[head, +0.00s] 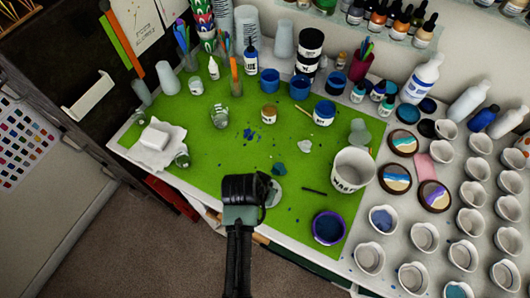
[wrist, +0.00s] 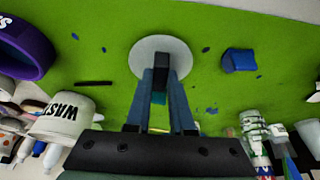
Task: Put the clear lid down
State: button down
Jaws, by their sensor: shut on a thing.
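The clear lid is a pale, see-through disc (head: 278,197) at the front of the green mat (head: 222,150), partly hidden by my gripper (head: 264,192) in the head view. In the wrist view the lid (wrist: 142,64) lies beyond the fingertips of my gripper (wrist: 160,75), which are shut on a dark upright piece at its middle. The disc looks flat, facing the mat. I cannot tell whether it touches the mat or hangs just above it.
A blue lump (head: 278,169) lies close behind the lid. A white waste tub (head: 352,172), a dark stick (head: 314,190) and a purple-rimmed tub (head: 327,228) are to the right. Many white cups (head: 424,236) fill the right side. The mat to the left is mostly clear.

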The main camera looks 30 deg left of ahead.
jog(key=shift+f, duration=0.1)
jog(key=c, duration=0.8)
grip_release()
jog(key=v, duration=1.2)
